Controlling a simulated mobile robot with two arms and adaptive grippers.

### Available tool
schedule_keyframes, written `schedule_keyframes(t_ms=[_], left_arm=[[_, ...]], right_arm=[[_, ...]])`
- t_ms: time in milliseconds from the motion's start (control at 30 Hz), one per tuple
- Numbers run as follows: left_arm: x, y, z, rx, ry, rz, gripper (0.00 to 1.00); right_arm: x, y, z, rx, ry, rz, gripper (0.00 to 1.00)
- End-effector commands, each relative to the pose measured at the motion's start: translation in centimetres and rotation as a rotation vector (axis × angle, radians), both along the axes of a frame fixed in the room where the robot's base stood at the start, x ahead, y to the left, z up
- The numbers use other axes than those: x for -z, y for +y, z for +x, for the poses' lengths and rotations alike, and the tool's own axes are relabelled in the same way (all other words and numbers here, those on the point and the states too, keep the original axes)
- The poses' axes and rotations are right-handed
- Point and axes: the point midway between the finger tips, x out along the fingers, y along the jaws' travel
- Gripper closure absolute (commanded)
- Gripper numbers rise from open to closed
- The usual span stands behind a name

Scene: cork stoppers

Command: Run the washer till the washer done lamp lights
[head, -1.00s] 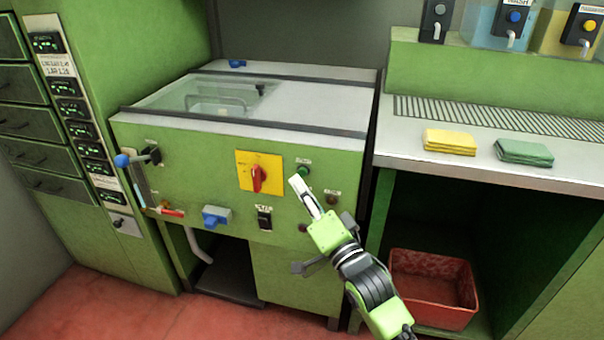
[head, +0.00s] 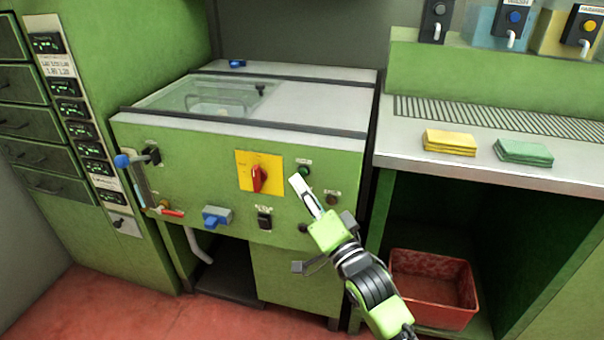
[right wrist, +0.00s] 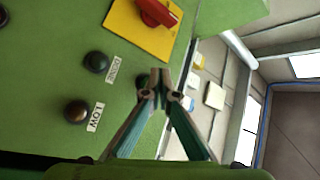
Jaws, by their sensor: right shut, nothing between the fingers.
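The washer (head: 190,175) is a green machine with a closed, partly glazed lid. Its front has a red rotary switch (head: 259,178) on a yellow plate, also in the right wrist view (right wrist: 155,12). Right of it are a dark green round lamp or button (head: 304,171), a brown lamp (head: 331,199) and a dark round one (head: 303,228). No lamp looks clearly lit. The right wrist view shows the brown one (right wrist: 76,111) labelled LOW. My right gripper (head: 299,184) is shut and empty, just in front of the panel by the green one; contact cannot be told. My left gripper is out of view.
A black rocker switch (head: 264,218), blue handle (head: 216,216) and blue-knobbed lever (head: 122,161) stick out of the front. The counter at right holds yellow (head: 450,142) and green cloths (head: 524,152). A red bin (head: 432,318) stands below it.

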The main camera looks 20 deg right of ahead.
Motion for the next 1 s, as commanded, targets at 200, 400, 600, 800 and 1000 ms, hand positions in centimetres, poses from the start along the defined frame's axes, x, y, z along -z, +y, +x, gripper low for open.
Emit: schedule_keyframes(t_ms=[200,400,600,800,1000], left_arm=[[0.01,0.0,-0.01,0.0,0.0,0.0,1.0],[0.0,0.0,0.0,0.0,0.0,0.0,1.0],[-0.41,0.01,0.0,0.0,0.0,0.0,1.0],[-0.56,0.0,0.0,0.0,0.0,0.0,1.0],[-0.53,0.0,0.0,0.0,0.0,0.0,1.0]], right_arm=[[0.01,0.01,0.0,0.0,0.0,0.0,1.0],[0.0,0.0,0.0,0.0,0.0,0.0,1.0],[-0.13,-0.29,0.42,0.0,0.0,-0.001,1.0],[-0.07,-0.5,0.72,0.0,0.0,0.0,1.0],[-0.03,-0.49,0.71,0.0,0.0,0.0,1.0]])
